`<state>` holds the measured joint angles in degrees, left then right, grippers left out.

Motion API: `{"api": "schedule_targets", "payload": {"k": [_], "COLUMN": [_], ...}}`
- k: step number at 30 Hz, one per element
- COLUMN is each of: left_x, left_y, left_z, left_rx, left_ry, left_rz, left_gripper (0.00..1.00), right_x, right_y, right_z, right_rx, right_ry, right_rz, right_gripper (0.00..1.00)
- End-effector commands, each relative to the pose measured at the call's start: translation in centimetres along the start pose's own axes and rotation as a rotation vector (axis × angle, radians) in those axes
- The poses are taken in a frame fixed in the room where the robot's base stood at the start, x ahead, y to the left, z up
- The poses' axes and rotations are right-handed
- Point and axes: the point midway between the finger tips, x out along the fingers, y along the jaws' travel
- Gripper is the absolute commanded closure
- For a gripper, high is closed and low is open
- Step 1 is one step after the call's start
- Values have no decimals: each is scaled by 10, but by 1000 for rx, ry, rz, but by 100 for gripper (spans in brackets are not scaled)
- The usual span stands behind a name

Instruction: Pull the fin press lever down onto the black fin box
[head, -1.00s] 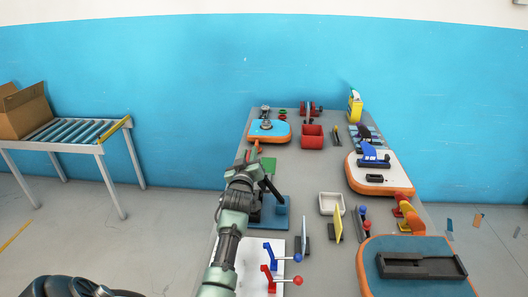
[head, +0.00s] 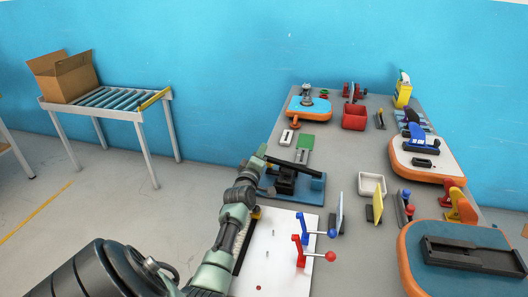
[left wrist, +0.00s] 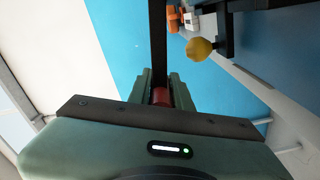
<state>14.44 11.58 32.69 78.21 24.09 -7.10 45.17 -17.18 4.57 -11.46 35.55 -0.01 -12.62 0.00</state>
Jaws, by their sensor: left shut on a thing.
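The fin press stands on the left side of the table, with a blue base plate (head: 272,194) and a black lever (head: 295,166) that runs nearly level from its blue post to my gripper. The black fin box (head: 286,183) sits on the base under the lever; the lever partly hides it, and I cannot tell whether they touch. My left gripper (head: 261,154) is shut on the lever's end. In the left wrist view a red grip (left wrist: 160,97) is between the fingers, with the black lever bar (left wrist: 158,45) extending beyond. My right gripper is not in view.
A white board (head: 270,265) with blue and red toggle clamps is nearest on the table. A white tray (head: 372,180), a red bin (head: 354,117) and orange-edged boards (head: 428,162) stand around. A roller conveyor (head: 122,105) with a cardboard box is at left.

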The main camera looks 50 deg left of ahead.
Motion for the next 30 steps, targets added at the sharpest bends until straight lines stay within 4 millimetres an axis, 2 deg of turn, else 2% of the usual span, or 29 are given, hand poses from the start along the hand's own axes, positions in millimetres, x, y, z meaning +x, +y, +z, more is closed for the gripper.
{"api": "schedule_targets", "payload": {"k": [1, 6, 20, 21, 23, 30], "left_x": [0, 0, 0, 0, 0, 0], "left_y": [-6, -12, -13, -13, -13, -13], "left_z": [2, 3, 4, 4, 4, 3], "left_rx": [-17, -54, -66, -66, -66, -66], "left_ry": [-1, 0, -1, -1, -1, 0], "left_rz": [-1, 0, 0, 0, 0, 1], "left_gripper": [100, 100, 100, 77, 61, 59], "right_x": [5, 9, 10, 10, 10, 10], "right_y": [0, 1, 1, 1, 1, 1], "right_z": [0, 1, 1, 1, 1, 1], "right_rx": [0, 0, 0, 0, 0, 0], "right_ry": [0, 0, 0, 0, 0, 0], "right_rz": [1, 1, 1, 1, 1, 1], "right_gripper": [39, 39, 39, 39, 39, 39]}}
